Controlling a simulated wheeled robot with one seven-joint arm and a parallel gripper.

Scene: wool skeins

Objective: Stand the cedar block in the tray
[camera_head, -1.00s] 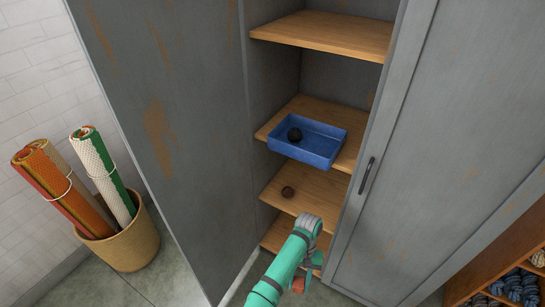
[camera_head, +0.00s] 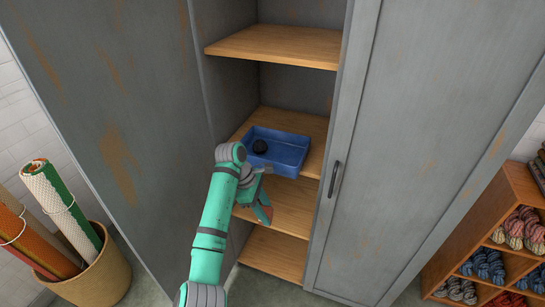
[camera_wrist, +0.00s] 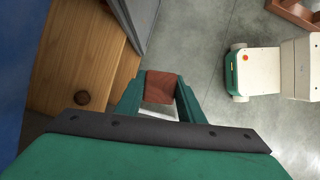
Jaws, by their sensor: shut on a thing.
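The cedar block (camera_wrist: 161,87), reddish brown, is held between the two green fingers of my gripper (camera_wrist: 160,96) in the wrist view. In the head view it shows as a small reddish piece (camera_head: 264,214) at the end of my gripper (camera_head: 262,206). My gripper is in front of the cabinet opening, below and in front of the blue tray (camera_head: 291,165). My arm hides part of the tray's front left.
Another shelf (camera_head: 280,45) is above the tray. The closed cabinet door (camera_head: 420,130) stands to the right, the grey panel (camera_head: 110,120) to the left. The tray's right part looks empty.

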